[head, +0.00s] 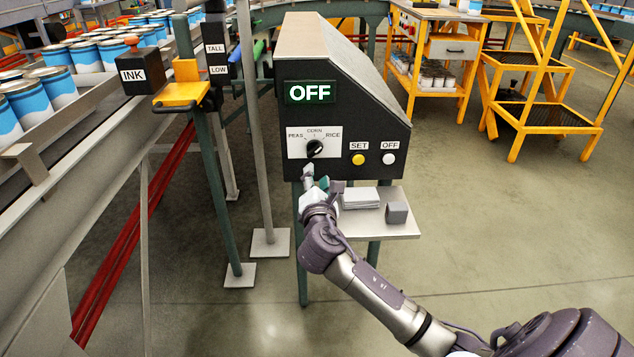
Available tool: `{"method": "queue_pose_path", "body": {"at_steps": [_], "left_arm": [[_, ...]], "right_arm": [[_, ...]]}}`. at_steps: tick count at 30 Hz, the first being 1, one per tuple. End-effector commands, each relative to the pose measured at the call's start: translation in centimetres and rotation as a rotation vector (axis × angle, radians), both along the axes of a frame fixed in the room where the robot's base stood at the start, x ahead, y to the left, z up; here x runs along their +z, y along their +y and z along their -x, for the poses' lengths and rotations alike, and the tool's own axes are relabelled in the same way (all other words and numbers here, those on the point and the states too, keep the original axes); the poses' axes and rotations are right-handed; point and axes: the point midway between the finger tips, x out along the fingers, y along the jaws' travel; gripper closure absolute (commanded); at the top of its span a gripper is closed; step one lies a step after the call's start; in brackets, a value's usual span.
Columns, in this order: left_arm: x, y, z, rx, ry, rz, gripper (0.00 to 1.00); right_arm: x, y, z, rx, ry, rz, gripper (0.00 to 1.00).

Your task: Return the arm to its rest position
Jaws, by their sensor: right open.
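My right arm reaches in from the lower right toward a dark control box. My right gripper (314,182) is open just below the selector knob (314,147) and in front of the box's lower edge. Its fingers are small in view, and I cannot tell whether they touch the box. The control box (380,125) shows a lit OFF display (310,92). The knob's dial plate reads PEAS, CORN and RICE. A yellow SET button (358,160) and a white OFF button (389,159) sit to its right. My left gripper is not in view.
A small shelf (405,227) under the box holds a paper stack (360,197) and a grey block (397,212). At left, a conveyor carries several blue-white cans (55,85), near an INK box (139,72). Yellow steps (545,85) stand behind. The right floor is open.

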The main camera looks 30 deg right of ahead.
Motion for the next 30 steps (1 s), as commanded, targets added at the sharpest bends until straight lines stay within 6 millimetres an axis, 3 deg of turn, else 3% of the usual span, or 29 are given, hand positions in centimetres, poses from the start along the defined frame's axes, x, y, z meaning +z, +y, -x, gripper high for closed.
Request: {"method": "queue_pose_path", "body": {"at_steps": [6, 23, 26, 29, 30], "left_arm": [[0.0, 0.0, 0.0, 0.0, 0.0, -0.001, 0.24], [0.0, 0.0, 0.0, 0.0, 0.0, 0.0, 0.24], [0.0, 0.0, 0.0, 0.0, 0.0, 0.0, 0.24], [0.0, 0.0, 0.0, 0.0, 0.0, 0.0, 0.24], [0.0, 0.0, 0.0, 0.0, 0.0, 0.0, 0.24]], "right_arm": [[0.0, 0.8, 1.3, 0.001, 0.001, 0.0, 0.58], [-0.4, 0.8, 1.3, 0.001, 0.004, -0.011, 0.58], [-2.9, 1.1, 1.6, 0.006, 0.027, -0.085, 0.58], [-8.2, 1.7, 2.6, 0.004, 0.075, -0.252, 0.58], [-10.9, 2.1, 3.2, -0.004, 0.1, -0.34, 0.58]]}}
